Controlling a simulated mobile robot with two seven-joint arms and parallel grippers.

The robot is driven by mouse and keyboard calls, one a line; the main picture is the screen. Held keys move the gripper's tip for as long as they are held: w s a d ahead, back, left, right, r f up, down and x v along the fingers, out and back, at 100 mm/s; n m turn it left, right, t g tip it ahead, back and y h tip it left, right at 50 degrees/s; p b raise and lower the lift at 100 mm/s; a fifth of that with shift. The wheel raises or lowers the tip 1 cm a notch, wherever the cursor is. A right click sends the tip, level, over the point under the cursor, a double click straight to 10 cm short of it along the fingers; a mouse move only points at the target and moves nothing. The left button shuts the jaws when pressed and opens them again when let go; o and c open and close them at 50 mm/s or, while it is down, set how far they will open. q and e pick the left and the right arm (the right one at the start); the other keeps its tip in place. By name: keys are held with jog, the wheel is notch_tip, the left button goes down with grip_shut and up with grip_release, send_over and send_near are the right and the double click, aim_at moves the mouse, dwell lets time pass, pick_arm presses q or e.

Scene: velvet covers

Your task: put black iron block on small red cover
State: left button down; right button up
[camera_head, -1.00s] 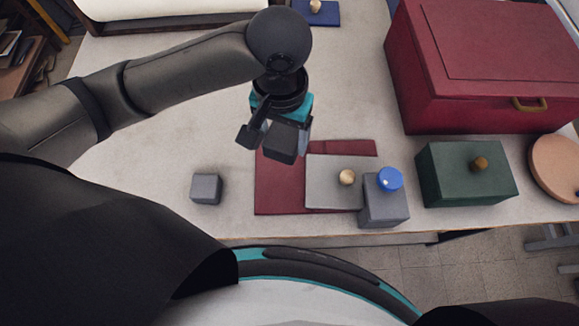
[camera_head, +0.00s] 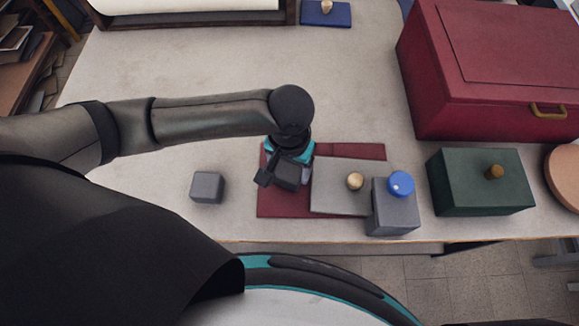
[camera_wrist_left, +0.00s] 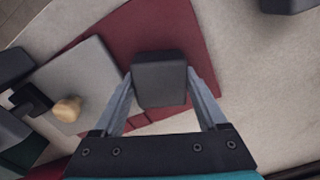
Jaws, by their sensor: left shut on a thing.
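The black iron block (camera_wrist_left: 160,82) is between the two fingers of my left gripper (camera_head: 277,176), which is shut on it. In the wrist view the block sits in front of the red cover (camera_wrist_left: 105,55). The flat dark red cover (camera_head: 285,206) lies on the table, partly hidden under a grey cover (camera_head: 333,182) with a light wooden knob. The gripper and block are over the left part of the red cover. I cannot tell whether the block touches it. My right gripper is not in view.
A grey block (camera_head: 207,187) stands left of the red cover. A grey box (camera_head: 392,215) with a blue knob (camera_head: 401,183) stands at the grey cover's right. A green box (camera_head: 480,185) and a large red chest (camera_head: 490,90) stand further right. The table behind the cover is clear.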

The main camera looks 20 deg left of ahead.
aim_at(290, 169)
pick_arm(q)
jog(key=shift+w, duration=0.1)
jog(key=shift+c, duration=1)
grip_release()
jog(key=shift+f, duration=0.1)
notch_tip(290, 169, up, 12)
jog(key=p, duration=0.2)
